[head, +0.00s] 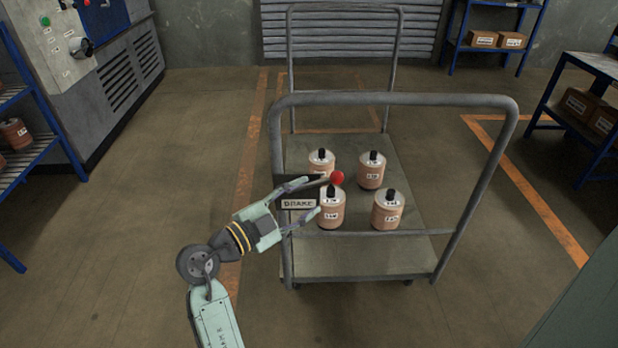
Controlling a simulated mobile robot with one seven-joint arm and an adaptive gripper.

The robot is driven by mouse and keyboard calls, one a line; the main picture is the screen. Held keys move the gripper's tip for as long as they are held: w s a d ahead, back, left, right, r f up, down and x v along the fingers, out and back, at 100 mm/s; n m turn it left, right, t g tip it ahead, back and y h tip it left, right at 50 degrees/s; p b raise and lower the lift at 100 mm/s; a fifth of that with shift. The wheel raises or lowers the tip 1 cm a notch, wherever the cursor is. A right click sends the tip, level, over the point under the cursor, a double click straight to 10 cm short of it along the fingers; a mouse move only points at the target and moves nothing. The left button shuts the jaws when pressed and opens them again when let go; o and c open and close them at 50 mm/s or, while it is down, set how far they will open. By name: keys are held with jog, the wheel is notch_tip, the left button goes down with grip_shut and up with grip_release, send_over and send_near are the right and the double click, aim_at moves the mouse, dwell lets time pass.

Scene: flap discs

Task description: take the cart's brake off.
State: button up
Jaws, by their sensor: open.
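The cart (350,262) stands on the floor ahead, with a grey tube handle frame at its near end and another at its far end. A plate marked BRAKE (298,203) is fixed at the left post of the near frame. The brake lever's red knob (337,177) shows just right of the plate, its rod running left behind one of my fingers. My gripper (312,198) is open, its fingers spread one above the other around the plate in this view, pointing right toward the knob. I cannot tell whether a finger touches the lever.
Several labelled canisters (387,210) with black tops stand on the cart's deck. A grey machine cabinet (95,75) is at the back left. Blue shelves (25,150) stand left, with a blue bench (590,90) at right. The floor left of the cart is clear.

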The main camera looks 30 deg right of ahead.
aim_at(332, 180)
jog(key=d+p, duration=0.1)
jog(key=d, duration=0.2)
jog(key=d+p, duration=0.1)
jog(key=d, duration=0.2)
jog(key=w+d+p, duration=0.1)
jog(key=d, duration=0.2)
jog(key=shift+d+r, duration=0.15)
jog(key=shift+d, duration=0.15)
jog(key=shift+w+d, duration=0.15)
jog(key=shift+d, duration=0.25)
grip_shut()
